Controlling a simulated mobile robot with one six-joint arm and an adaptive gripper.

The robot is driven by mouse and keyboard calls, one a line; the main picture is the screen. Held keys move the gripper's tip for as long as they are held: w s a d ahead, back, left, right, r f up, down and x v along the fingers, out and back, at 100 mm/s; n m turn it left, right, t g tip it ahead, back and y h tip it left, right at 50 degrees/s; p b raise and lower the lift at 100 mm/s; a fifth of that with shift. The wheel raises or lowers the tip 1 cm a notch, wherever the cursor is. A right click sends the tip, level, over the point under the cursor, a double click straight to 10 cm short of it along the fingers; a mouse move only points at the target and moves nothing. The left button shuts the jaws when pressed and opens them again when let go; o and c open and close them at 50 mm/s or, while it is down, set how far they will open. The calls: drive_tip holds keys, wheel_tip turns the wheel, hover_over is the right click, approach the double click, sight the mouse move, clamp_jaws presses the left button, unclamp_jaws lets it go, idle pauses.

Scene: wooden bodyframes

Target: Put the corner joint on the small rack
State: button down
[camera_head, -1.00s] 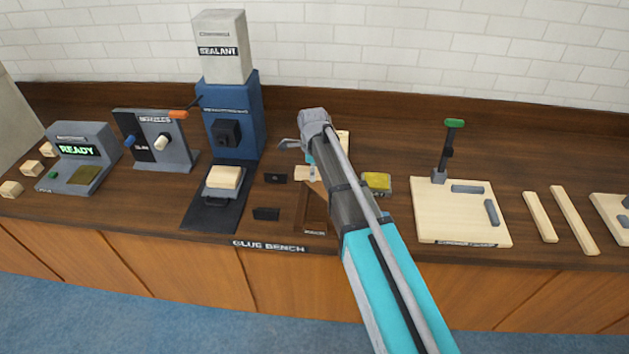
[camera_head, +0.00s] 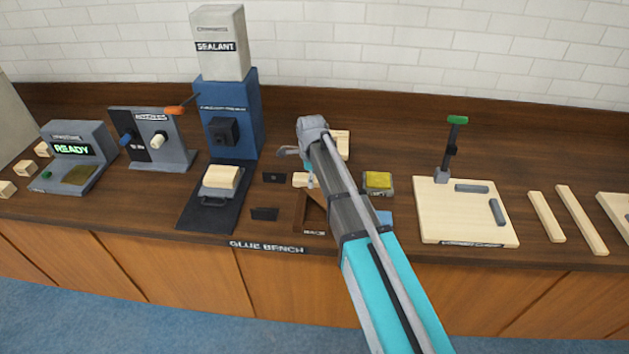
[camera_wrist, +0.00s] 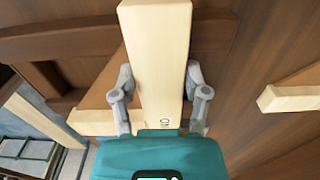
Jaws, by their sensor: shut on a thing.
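My gripper (camera_wrist: 158,95) is shut on a pale wooden bar of the corner joint (camera_wrist: 158,50), one finger on each side. A second pale piece and a brown slanted piece show beside the bar in the wrist view, left of the gripper. In the head view the pale end of the joint (camera_head: 303,180) shows just left of my arm, at the small rack (camera_head: 312,228). The rack is a dark brown wooden frame with a label on the front edge of the bench. My arm hides my fingers and much of the joint there. I cannot tell whether joint and rack touch.
Two small black blocks (camera_head: 265,214) lie left of the rack. The blue sealant press (camera_head: 231,118) stands farther left. A yellow-topped block (camera_head: 378,181) lies right of my arm, and a clamp board (camera_head: 465,225) beyond it. A pale board (camera_head: 341,143) lies partly behind my arm.

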drive_tip(key=shift+c, duration=0.4)
unclamp_jaws()
drive_tip(key=shift+r, duration=0.15)
wheel_tip(320, 180, up, 12)
drive_tip(key=p, duration=1.2)
idle(0.9)
